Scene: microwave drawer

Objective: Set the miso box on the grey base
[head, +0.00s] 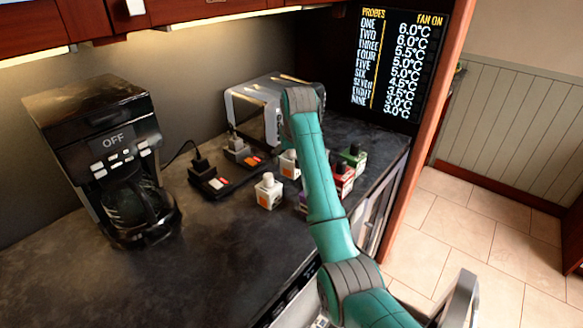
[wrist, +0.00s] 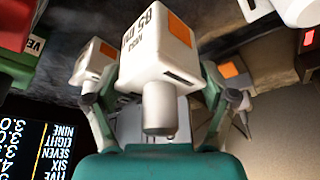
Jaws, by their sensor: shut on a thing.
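A white box (wrist: 150,50) with an orange label and a grey round knob is between my gripper's fingers (wrist: 162,92) in the wrist view. Its print is upside down and I cannot read all of it. My gripper is shut on it. In the head view the gripper is hidden behind my teal arm. A white box with an orange label (head: 289,164) shows partly beside the arm there; I cannot tell for sure whether it is the held one. A grey base (head: 237,149) with an orange label stands by the toaster, behind a dark base (head: 212,185).
Another white box (head: 268,192) stands in front. Red (head: 343,178) and green (head: 354,155) boxes stand right of my arm. A coffee maker (head: 110,150) is at left, a toaster (head: 255,105) behind. The counter (head: 190,270) is clear in front.

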